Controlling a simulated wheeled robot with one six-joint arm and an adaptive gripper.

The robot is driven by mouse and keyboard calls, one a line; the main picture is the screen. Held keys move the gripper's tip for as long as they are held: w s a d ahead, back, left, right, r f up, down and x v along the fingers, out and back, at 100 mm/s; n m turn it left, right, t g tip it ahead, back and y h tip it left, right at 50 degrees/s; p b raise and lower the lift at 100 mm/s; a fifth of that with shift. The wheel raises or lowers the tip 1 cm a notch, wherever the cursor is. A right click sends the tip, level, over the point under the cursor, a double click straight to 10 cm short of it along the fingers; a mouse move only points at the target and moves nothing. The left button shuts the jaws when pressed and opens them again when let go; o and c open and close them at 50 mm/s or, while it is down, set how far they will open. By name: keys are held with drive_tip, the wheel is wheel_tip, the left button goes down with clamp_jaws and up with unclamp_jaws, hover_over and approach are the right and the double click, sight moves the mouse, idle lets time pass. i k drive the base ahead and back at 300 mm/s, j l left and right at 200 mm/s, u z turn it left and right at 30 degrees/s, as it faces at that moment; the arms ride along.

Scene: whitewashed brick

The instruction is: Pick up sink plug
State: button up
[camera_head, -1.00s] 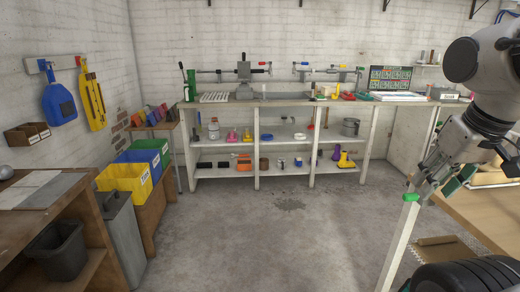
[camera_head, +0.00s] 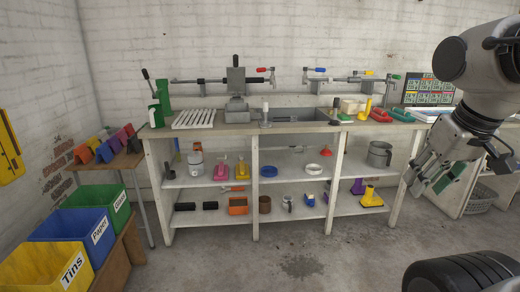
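I cannot make out a sink plug for certain; the small items on the bench and shelves are too small to tell. The sink (camera_head: 295,115) is a grey basin set into the long workbench, with a tap-like upright (camera_head: 336,108) at its right.
The workbench (camera_head: 225,129) stands against the brick wall with several items on its shelves. Yellow (camera_head: 50,262), blue (camera_head: 75,238) and green (camera_head: 103,207) bins stand at the left. The concrete floor (camera_head: 240,265) before the bench is clear.

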sight(336, 102)
drive_tip(key=i, duration=0.85)
drive_tip(key=i+z, duration=0.1)
drive_tip(key=i, duration=0.8)
drive_tip(key=i+j+z, duration=0.15)
drive_tip(key=i+z, duration=0.2)
drive_tip(key=i+j+z, duration=0.35)
drive_tip(key=i, duration=0.2)
drive_tip(key=i+j+z, duration=0.35)
drive_tip(key=i+l, duration=0.05)
drive_tip(key=i, duration=0.05)
